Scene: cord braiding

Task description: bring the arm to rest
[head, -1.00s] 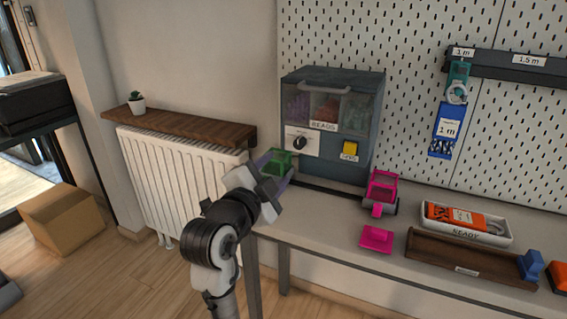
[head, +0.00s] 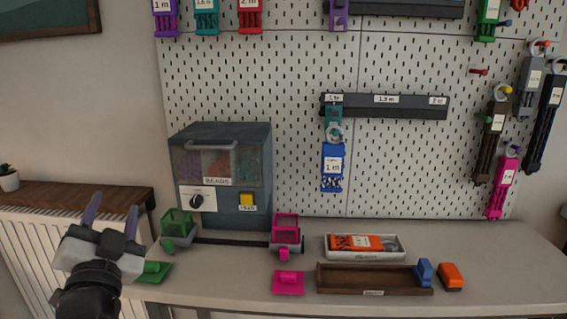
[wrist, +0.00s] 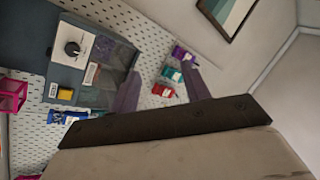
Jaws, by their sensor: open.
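My gripper (head: 112,212) is at the lower left in the head view, raised in front of the radiator and the bench's left end. Its two purple fingers point up and stand apart, with nothing between them. In the wrist view the fingers (wrist: 160,92) also stand apart and empty, with the bead dispenser (wrist: 90,62) and the pegboard beyond. The bead dispenser (head: 220,140) stands on the bench to the right of my gripper, apart from it. My wrist partly hides a green flat piece (head: 155,271) on the bench.
A green cart (head: 178,228) and a pink cart (head: 286,235) stand at the ends of a dark rail. Cord packs hang on the pegboard (head: 420,150).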

